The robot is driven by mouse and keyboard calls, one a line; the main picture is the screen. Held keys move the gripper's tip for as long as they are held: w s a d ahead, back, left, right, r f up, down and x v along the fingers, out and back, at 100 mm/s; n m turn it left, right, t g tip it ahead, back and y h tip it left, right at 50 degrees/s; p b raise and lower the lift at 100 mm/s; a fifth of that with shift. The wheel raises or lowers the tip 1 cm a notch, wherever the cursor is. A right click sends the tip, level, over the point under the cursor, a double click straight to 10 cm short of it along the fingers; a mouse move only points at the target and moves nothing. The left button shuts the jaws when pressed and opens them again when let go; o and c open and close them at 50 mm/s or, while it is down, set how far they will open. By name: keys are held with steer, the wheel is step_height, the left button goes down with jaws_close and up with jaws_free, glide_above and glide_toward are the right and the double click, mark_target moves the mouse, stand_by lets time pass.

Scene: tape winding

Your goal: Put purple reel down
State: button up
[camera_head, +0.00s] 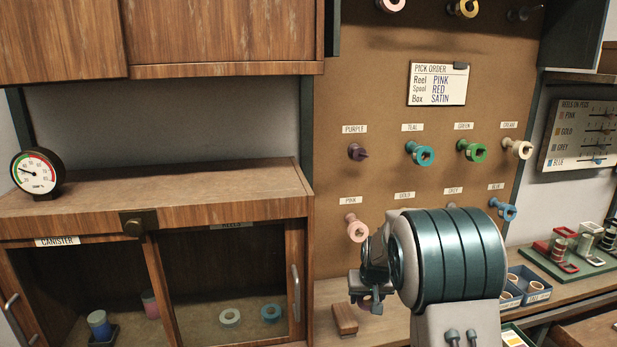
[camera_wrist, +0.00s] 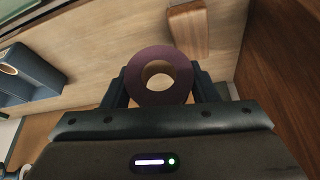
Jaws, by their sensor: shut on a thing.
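My gripper (camera_wrist: 160,92) is shut on the purple reel (camera_wrist: 158,55), a dark purple ring with a pale core, in the wrist view. The fingers stand on either side of it, and its round face and open hole show. In the head view the reel (camera_head: 366,303) is a small purple patch under my wrist, mostly hidden by my arm, with my gripper (camera_head: 367,290) around it. It is over the light wooden worktop (camera_head: 388,325); I cannot tell whether it touches. A dark purple peg (camera_head: 357,152) sits under the PURPLE label on the board.
A wooden block (camera_head: 344,319) lies close by on the worktop, also in the wrist view (camera_wrist: 188,30). Blue bins (camera_head: 528,284) and a green tray of spools (camera_head: 575,258) stand to the right. A cabinet (camera_head: 240,212) is at left. Reels hang on the pegboard (camera_head: 425,180).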

steer(key=s+f, duration=1.3)
steer(key=s, duration=0.1)
steer(key=shift+s, duration=0.15)
